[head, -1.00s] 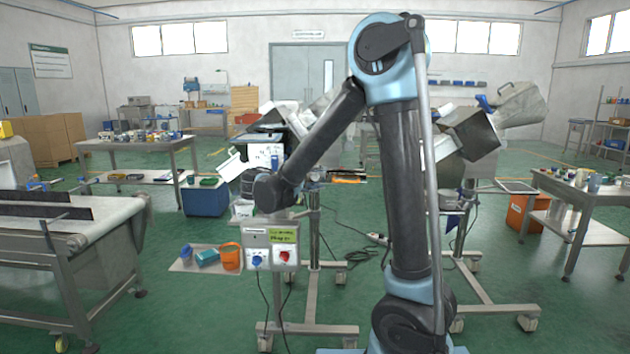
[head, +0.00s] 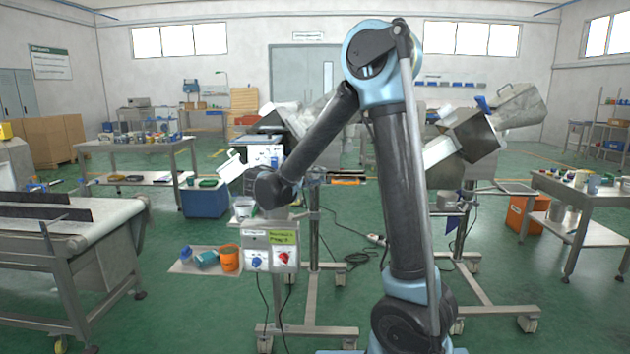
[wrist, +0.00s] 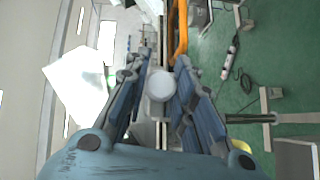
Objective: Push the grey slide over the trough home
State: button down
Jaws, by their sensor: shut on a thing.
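In the wrist view my gripper (wrist: 163,72) has its two blue-grey fingers on either side of a round pale knob (wrist: 161,86) and is shut on it. The knob sits over a narrow grey metal strip (wrist: 152,52), which appears to be the slide; its travel and the trough beneath are hidden or too small to tell. In the head view my arm reaches to the metal detector stand, and its dark wrist hides the gripper, knob and slide.
A control box (head: 270,250) with blue and red knobs is below my wrist. A small shelf (head: 183,268) with an orange cup (head: 229,258) stands left of it. An orange bar (wrist: 180,32) runs right of the fingers. Cables (head: 350,258) lie on the green floor.

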jog(key=c, duration=1.3)
grip_release()
jog(key=shift+f, duration=0.15)
jog(key=v, duration=1.2)
